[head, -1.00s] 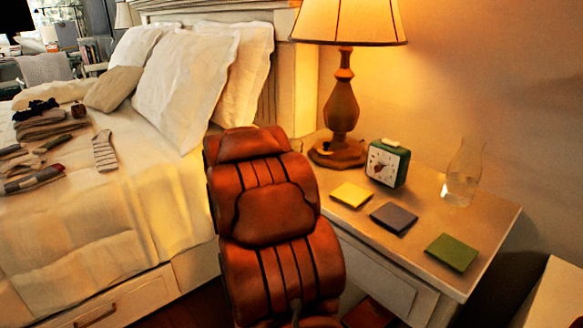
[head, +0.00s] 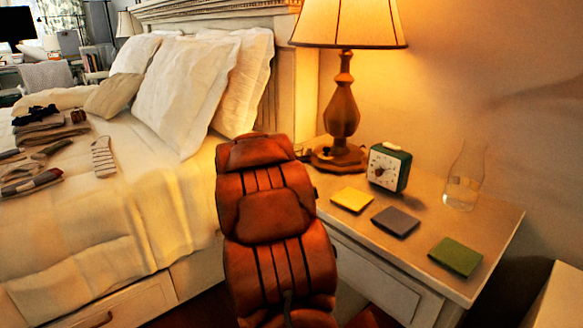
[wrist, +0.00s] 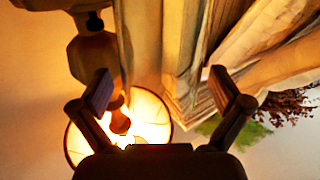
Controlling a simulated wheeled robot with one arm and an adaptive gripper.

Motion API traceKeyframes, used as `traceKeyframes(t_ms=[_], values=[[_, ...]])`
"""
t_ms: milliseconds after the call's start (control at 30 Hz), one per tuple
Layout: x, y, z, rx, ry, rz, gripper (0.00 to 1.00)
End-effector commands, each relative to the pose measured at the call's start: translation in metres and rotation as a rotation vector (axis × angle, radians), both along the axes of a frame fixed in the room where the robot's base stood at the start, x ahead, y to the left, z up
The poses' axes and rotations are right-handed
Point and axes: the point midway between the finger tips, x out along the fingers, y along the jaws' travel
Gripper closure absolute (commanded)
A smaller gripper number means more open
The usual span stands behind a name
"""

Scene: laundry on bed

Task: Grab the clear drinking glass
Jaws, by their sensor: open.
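The clear drinking glass (head: 462,190) stands upright on the nightstand (head: 505,222), at the back right by the wall. It is see-through, narrower towards its top, and faint against the wall. My gripper does not show in the head view. In the wrist view my gripper (wrist: 161,92) is open, its two fingers wide apart with nothing held between them. The glass cannot be made out in the wrist view, so its distance from my gripper cannot be told.
A lamp (head: 342,110), a green clock (head: 389,167) and yellow (head: 352,199), grey (head: 395,221) and green (head: 455,256) squares share the nightstand. A brown leather chair-like thing (head: 275,215) stands in front, at its left. The bed (head: 150,215) fills the left.

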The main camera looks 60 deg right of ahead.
Motion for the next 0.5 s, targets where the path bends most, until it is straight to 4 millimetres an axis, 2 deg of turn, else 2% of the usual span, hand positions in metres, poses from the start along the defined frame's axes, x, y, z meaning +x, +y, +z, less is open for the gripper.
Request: traceKeyframes(t_ms=[133,500], values=[[-0.0001,0.0003,0.0000,0.001,0.000,0.000,0.02],[0.0000,0.0004,-0.0002,0.001,0.000,0.000,0.41]])
